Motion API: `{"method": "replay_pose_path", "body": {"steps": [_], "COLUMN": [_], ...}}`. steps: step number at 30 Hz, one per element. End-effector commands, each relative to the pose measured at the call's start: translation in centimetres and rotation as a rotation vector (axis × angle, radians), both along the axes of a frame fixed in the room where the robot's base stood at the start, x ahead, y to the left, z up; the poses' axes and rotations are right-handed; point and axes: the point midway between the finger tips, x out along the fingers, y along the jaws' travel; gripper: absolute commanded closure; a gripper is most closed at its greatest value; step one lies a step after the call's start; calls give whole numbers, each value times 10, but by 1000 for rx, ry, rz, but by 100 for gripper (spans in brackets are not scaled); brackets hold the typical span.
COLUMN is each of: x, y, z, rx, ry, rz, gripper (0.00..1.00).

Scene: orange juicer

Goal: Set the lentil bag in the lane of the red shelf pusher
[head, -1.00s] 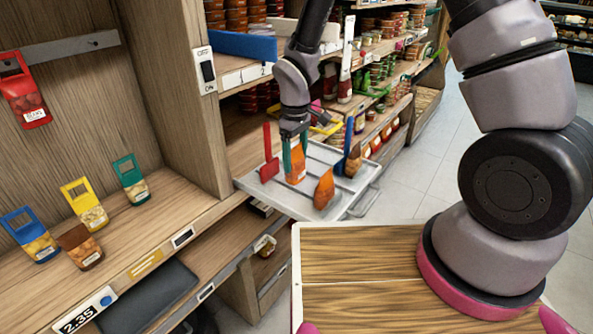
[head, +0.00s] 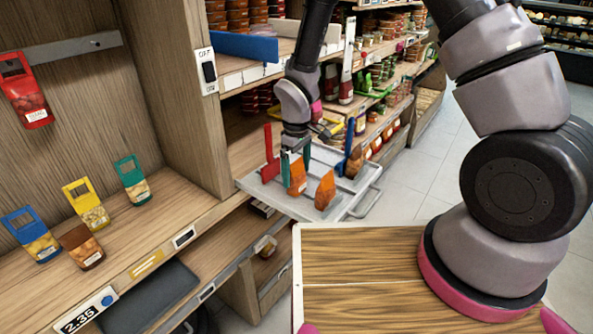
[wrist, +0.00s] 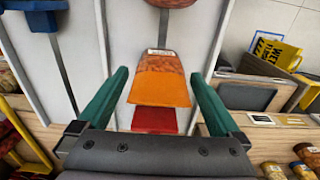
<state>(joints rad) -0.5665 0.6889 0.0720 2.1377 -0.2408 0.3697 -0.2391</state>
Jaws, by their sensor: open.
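My gripper (head: 296,168) is open over the grey lane tray, its green fingers on either side of an orange bag (head: 297,178), likely the lentil bag. In the wrist view the bag (wrist: 160,85) sits between the fingertips, with visible gaps on both sides. The red shelf pusher (head: 270,165) stands just left of the bag in the head view; its red face (wrist: 155,120) shows right beyond the bag in the wrist view. The bag looks upright in the pusher's lane, but its base is hidden.
A second orange-brown bag (head: 325,190) stands on the tray (head: 352,200) to the right. A blue pusher (head: 349,160) is behind it. Other bags with blue (head: 20,225), yellow (head: 76,190) and green (head: 127,170) tops stand on the left shelf. A red bag (head: 24,95) hangs above.

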Motion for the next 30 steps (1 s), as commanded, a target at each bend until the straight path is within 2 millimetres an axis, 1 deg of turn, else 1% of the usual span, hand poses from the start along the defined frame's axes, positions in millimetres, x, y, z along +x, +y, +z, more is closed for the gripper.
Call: {"method": "replay_pose_path", "body": {"steps": [2,5,8,15,18,22,29,30], "x": [0,1,1,1,1,0,0,1], "y": [0,0,1,1,0,0,-1,-3], "z": [3,14,32,85,102,116,125,128], "rx": [1,2,3,4,2,1,1,4], "ry": [-1,-3,-4,-4,-4,-2,-2,-7], "rz": [0,-1,1,-1,0,0,-3,-12], "gripper": [0,0,0,0,0,0,0,0]}}
